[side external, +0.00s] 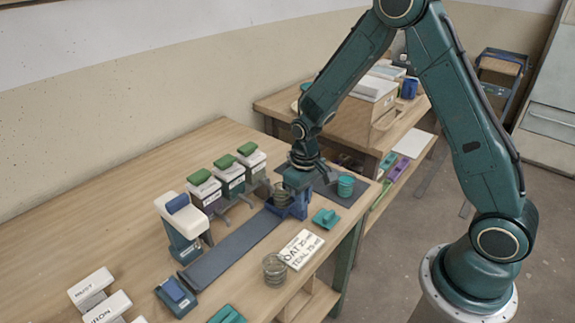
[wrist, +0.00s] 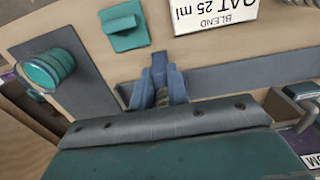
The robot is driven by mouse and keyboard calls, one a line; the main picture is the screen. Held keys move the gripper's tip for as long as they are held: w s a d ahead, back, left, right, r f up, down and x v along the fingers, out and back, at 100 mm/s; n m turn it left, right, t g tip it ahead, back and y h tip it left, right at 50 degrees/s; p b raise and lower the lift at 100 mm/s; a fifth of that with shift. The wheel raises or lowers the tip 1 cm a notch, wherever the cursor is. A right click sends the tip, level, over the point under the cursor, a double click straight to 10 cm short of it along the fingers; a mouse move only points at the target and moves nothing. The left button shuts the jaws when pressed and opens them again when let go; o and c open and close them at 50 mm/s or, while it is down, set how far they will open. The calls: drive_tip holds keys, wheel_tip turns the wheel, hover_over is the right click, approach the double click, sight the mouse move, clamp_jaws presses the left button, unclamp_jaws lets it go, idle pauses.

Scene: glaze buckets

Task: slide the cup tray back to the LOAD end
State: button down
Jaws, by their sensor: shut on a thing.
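The blue cup tray (side external: 298,208) sits at the right end of the long dark track (side external: 232,250). It also shows in the wrist view (wrist: 177,86), against the dark strip. A clear cup (side external: 280,193) stands at the tray, partly covered by the tray and my gripper. My gripper (side external: 299,187) points down over the tray and is shut on it. The wrist view shows the gripper body in front, and the fingertips are mostly hidden. I cannot read any LOAD mark.
Three green-lidded dispensers (side external: 229,178) and a blue-topped one (side external: 184,218) stand behind the track. In front are a recipe card (side external: 300,249), a glass cup (side external: 274,270) and a teal block (side external: 326,218). A teal jar (side external: 345,186) stands right. The track's left stretch is clear.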

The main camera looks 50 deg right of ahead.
drive_tip(key=shift+d, duration=2.2)
drive_tip(key=c, duration=1.5)
unclamp_jaws()
drive_tip(key=shift+o, duration=0.2)
drive_tip(key=shift+r, duration=0.15)
wheel_tip(320, 180, up, 7)
drive_tip(key=shift+a, duration=0.1)
